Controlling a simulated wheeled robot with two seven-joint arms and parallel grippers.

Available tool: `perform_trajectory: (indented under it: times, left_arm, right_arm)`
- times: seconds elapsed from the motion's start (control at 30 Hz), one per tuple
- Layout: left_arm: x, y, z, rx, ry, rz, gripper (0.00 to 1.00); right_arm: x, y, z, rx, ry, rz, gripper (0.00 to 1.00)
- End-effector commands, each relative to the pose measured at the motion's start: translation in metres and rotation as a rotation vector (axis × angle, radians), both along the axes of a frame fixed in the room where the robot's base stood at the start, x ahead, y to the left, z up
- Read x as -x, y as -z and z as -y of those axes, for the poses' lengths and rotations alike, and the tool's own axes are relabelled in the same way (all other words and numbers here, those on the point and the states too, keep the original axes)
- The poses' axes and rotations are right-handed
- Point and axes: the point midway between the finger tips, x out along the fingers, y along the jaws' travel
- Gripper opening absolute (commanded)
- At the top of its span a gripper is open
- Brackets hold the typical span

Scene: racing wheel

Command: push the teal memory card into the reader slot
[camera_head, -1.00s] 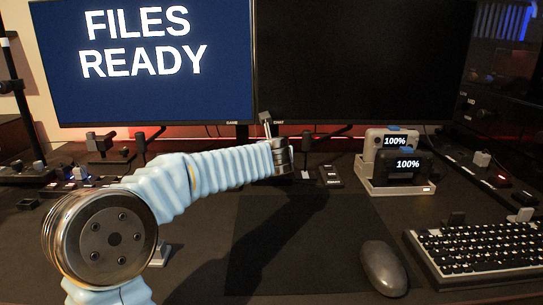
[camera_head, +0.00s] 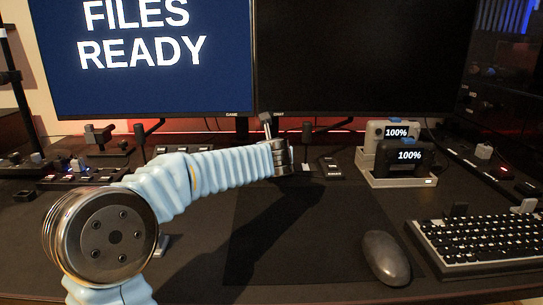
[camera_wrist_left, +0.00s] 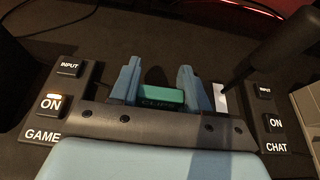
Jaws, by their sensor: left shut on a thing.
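My left gripper (camera_wrist_left: 159,68) shows two blue fingers in the left wrist view, shut on a teal memory card (camera_wrist_left: 161,98) marked CLIPS. The card lies low between the fingers, partly hidden by the gripper body. In the head view the left gripper (camera_head: 288,157) is at the end of the pale blue arm, above the desk below the gap between the monitors. The card cannot be made out there. I cannot identify the reader slot, nor tell whether the card touches it. My right gripper is in neither view.
INPUT and ON buttons flank the gripper, marked GAME (camera_wrist_left: 42,135) and CHAT (camera_wrist_left: 277,147). The left monitor (camera_head: 145,60) reads FILES READY. A controller dock (camera_head: 400,182), mouse (camera_head: 386,258) and keyboard (camera_head: 475,243) stand to the right. The desk mat (camera_head: 330,235) before the gripper is clear.

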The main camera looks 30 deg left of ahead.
Motion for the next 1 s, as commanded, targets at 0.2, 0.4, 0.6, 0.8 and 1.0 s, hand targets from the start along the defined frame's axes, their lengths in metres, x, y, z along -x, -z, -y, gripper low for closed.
perform_trajectory:
  times: [0.2,0.4,0.6,0.8,1.0]
  left_arm:
    - [0.000,0.003,0.000,0.000,0.000,0.000,0.61]
    - [0.000,0.002,0.000,0.000,0.000,0.000,0.76]
    - [0.000,0.002,0.000,0.000,0.000,0.000,0.76]
    - [0.018,-0.008,0.011,0.001,0.002,0.003,0.76]
    - [0.058,-0.028,0.036,0.001,0.003,0.004,0.76]
  right_arm:
    - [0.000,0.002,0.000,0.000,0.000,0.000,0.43]
    - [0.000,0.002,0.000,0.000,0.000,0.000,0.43]
    - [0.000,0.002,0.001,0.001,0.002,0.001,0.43]
    - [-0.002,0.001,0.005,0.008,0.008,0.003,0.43]
    - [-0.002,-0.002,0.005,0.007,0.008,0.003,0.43]
